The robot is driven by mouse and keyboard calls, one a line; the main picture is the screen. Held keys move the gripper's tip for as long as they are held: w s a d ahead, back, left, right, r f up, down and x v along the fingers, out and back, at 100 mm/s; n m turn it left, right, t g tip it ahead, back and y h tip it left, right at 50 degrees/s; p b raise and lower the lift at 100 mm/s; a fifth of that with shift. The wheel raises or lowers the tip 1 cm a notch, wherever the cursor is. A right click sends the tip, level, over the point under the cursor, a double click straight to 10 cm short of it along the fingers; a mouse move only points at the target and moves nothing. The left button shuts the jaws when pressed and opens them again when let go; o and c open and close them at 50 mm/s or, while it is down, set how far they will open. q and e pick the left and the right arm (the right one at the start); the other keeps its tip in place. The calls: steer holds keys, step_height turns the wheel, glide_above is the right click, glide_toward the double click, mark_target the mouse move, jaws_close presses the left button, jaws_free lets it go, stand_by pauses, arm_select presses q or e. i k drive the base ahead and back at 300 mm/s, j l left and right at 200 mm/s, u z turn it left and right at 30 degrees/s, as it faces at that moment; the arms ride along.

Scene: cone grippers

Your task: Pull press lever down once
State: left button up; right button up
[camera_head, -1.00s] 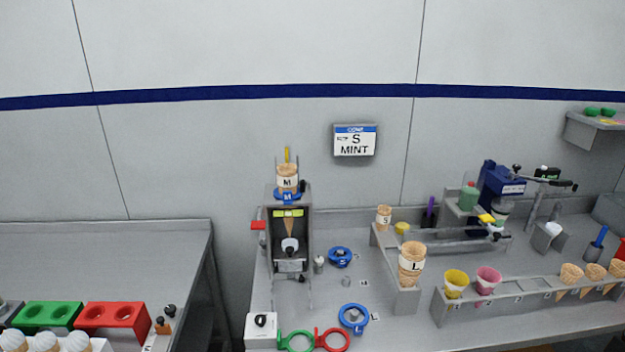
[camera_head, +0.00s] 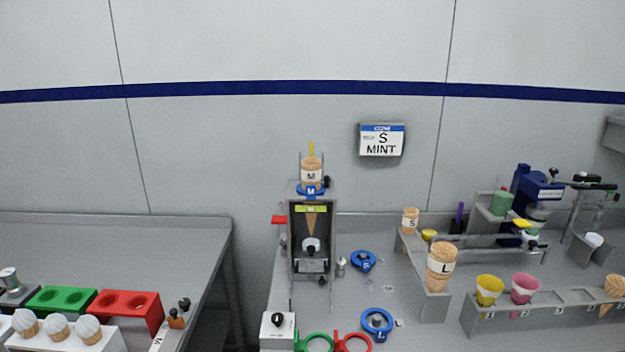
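A blue machine (camera_head: 536,188) stands at the back right of the right-hand counter. A horizontal lever (camera_head: 594,185) with a dark grip reaches right from near its top; I take this to be the press lever, and it looks roughly level. A white-and-green cup-like part (camera_head: 537,214) sits under the machine's head. A grey cone dispenser (camera_head: 313,240) with a red tab (camera_head: 279,220) on its left side stands in the middle. Neither of my grippers shows in this view.
A cone rack (camera_head: 545,311) and a stack of L cones (camera_head: 441,267) stand in front of the machine. A gap separates the left table (camera_head: 120,245).

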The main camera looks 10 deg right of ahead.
mark_target(592, 186)
steer(key=z, duration=1.7)
steer(key=l, duration=0.4)
steer(key=i+l+z, duration=0.15)
steer(key=l, duration=0.7)
steer(key=i+l+z, duration=0.1)
steer(key=l, duration=0.3)
